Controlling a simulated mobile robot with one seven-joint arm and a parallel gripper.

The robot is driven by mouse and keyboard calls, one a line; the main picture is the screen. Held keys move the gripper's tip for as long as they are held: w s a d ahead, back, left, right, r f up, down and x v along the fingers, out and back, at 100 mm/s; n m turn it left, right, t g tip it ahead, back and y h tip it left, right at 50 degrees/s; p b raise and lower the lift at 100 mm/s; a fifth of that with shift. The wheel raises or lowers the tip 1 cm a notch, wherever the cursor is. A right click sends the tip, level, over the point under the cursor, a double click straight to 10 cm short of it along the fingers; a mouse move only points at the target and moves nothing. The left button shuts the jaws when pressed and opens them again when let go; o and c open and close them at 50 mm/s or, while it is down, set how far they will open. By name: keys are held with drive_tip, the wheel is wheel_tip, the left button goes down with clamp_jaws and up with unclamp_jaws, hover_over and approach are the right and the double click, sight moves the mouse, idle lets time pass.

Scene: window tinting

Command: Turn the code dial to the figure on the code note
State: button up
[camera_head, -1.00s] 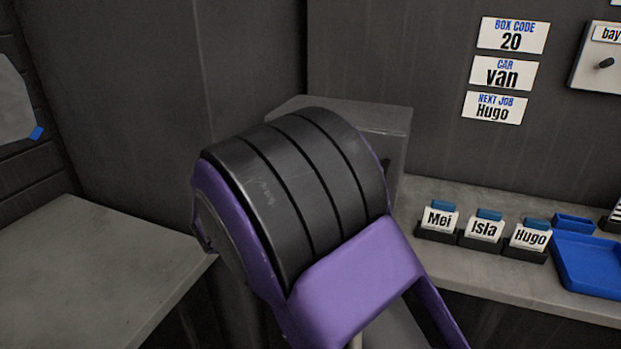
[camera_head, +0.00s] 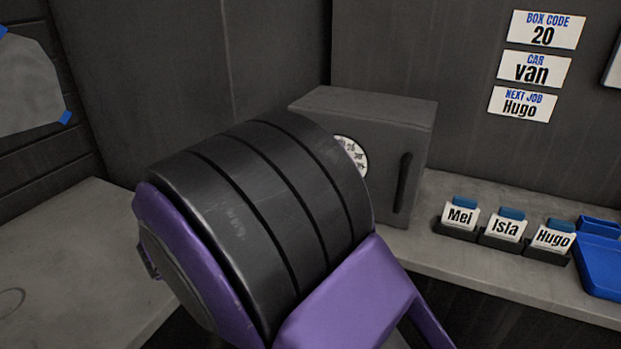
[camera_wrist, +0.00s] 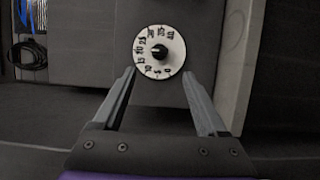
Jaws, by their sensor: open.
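The code note (camera_head: 544,30) hangs on the back wall at the upper right of the head view and reads "BOX CODE 20". The code dial (camera_head: 352,155) is a white disc on the front of a grey box (camera_head: 412,115), partly hidden by my arm. In the wrist view the dial (camera_wrist: 159,51) shows whole, with black figures around a dark central knob. My gripper (camera_wrist: 160,85) is open and empty, its two fingers apart below and either side of the dial. Its fingertips are hidden in the head view.
The box has a dark vertical handle (camera_head: 402,182). Name cards Mei (camera_head: 461,216), Isla (camera_head: 505,228) and Hugo (camera_head: 553,238) stand on the shelf to its right, beside a blue tray (camera_head: 600,262). A grey worktop (camera_head: 70,260) lies at the left.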

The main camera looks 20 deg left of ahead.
drive_tip(key=v, duration=0.5)
idle(0.4)
